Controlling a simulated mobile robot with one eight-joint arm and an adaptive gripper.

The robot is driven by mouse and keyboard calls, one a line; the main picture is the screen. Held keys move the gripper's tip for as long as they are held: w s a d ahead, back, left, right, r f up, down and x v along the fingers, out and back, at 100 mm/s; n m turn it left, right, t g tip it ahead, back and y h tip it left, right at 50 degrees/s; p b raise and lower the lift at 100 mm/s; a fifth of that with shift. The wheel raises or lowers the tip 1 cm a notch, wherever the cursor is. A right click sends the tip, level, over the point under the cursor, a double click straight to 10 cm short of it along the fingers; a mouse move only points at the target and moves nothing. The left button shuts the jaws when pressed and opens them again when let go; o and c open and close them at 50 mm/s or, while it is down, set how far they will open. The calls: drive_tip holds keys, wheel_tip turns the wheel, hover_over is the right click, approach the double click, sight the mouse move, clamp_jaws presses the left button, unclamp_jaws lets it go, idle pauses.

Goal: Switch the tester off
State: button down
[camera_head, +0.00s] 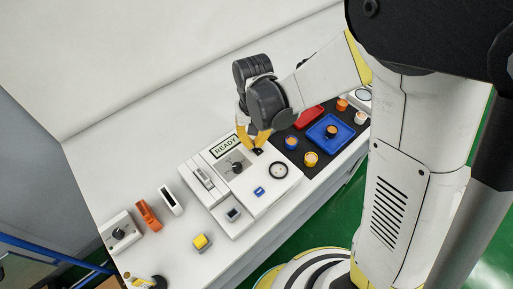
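My gripper (257,150), with yellow fingers and dark tips, points down at the tester's back edge, right of the display. Its fingertips are close together; whether they touch anything is unclear.
Right of the tester, a dark mat holds a blue tray (313,139), a red tray (298,122) and several small pots. At left are a yellow button box (201,242), a white device (171,200), an orange tool (148,215) and a white knob box (112,236).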

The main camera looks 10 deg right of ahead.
drive_tip(key=shift+f+b, duration=0.35)
drive_tip(key=shift+f, duration=0.05)
drive_tip(key=shift+r, duration=0.15)
drive_tip(key=shift+r+p, duration=2.55)
drive_tip(key=shift+r, duration=0.9)
drive_tip(key=s+d+r+t+b, duration=0.5)
drive_tip(key=s+d+r+t, duration=0.2)
drive_tip(key=s+d+r, duration=0.3)
drive_tip(key=shift+s+d+m, duration=0.4)
drive_tip(key=shift+d, duration=1.35)
drive_tip(key=shift+r, duration=0.1)
